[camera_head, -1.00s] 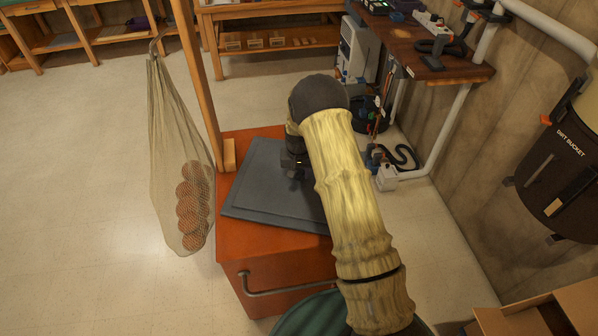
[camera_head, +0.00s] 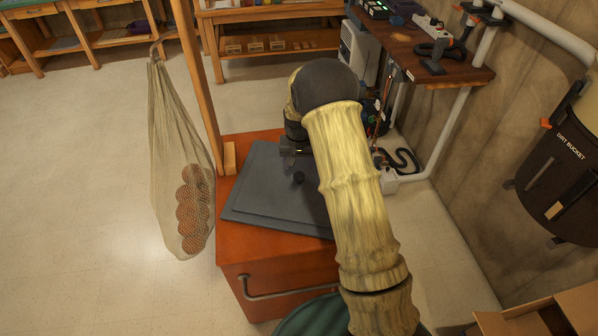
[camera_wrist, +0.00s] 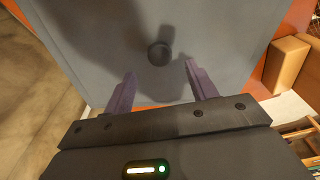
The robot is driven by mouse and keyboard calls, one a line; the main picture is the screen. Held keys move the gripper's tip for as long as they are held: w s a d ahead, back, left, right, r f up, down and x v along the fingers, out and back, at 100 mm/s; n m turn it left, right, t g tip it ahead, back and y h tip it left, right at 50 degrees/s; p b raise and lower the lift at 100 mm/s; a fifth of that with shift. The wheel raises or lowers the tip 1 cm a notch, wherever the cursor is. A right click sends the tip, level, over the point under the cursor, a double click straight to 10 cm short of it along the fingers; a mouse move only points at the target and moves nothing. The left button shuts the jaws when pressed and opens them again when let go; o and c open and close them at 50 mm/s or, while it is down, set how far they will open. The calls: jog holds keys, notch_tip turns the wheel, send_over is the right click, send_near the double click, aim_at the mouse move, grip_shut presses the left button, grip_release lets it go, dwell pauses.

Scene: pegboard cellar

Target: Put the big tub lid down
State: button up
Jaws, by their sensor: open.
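The big tub lid is a flat blue-grey panel (camera_head: 275,205) with a small dark round knob (camera_head: 299,178). It lies on top of the orange-red tub (camera_head: 270,262), turned slightly against the tub's edges. My gripper (camera_head: 295,150) is above the far part of the lid, partly hidden by my arm. In the wrist view the lid (camera_wrist: 215,45) fills the upper middle, with the knob (camera_wrist: 158,54) beyond the fingertips. My gripper's two purple fingers (camera_wrist: 159,80) are spread apart with nothing between them, clear of the knob.
A net bag of brown balls (camera_head: 190,215) hangs left of the tub beside a wooden post (camera_head: 197,85). A brown wall bench (camera_head: 425,50) with tools is at the back right. A dirt bucket (camera_head: 560,170) hangs on the right wall. Floor at left is clear.

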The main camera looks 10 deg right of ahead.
aim_at(299, 179)
jog(key=r, duration=0.5)
jog(key=shift+s+a+r, duration=0.1)
jog(key=shift+s+r, duration=0.15)
jog(key=shift+s, duration=0.1)
jog(key=s+d+r, duration=0.1)
jog(key=s+r, duration=0.1)
jog(key=s, duration=0.7)
jog(key=s+d+r+n, duration=0.1)
jog(key=s+r, duration=0.2)
jog(key=s, duration=0.6)
jog(key=s+d+r+n+t, duration=0.1)
jog(key=s+r, duration=0.2)
jog(key=s, duration=0.6)
jog(key=shift+s+r, duration=0.25)
jog(key=shift+s, duration=0.15)
jog(key=p+v, duration=0.2)
jog(key=w+p+v, duration=0.1)
jog(key=p+v, duration=0.2)
jog(key=shift+r, duration=0.1)
